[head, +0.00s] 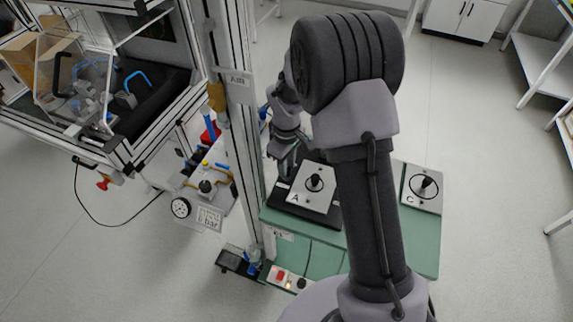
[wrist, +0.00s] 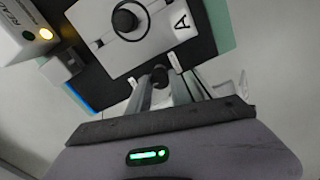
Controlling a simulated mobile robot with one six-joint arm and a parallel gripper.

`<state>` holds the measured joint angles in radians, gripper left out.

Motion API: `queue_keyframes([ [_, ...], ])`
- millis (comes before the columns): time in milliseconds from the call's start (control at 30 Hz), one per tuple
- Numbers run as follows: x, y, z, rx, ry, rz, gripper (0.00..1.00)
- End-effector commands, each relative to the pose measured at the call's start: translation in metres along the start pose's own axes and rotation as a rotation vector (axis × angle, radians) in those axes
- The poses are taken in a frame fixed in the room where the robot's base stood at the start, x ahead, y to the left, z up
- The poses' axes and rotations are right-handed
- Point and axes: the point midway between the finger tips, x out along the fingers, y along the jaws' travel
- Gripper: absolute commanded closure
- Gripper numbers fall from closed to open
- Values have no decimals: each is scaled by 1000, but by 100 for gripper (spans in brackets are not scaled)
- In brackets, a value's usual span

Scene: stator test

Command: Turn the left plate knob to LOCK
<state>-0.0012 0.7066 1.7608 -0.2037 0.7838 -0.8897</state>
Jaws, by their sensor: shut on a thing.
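Plate A (head: 302,202), a pale plate with a black round centre knob (head: 314,183), lies on a black base (head: 280,201). In the wrist view, plate A (wrist: 158,48) and its centre knob (wrist: 125,20) are at the top. A small dark knob (wrist: 159,74) shows at the base's near edge, between two small white labels. Their lettering is too small to read. My gripper (wrist: 166,84) is shut on this small knob, its fingers reaching up from below. In the head view, my gripper (head: 287,163) is at the base's left edge and the small knob cannot be made out.
Plate C (head: 421,188) with a black knob lies on the right of the green table (head: 425,240). My arm hides the table's middle. A white box marked READY (wrist: 18,32) with a lit lamp is close on the left in the wrist view. A metal post (head: 240,130) stands left of my gripper.

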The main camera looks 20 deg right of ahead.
Motion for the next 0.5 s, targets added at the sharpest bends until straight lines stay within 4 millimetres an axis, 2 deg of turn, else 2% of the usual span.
queue_keyframes([
  [500, 0, 0, 0, 427, 0, 0, 100],
])
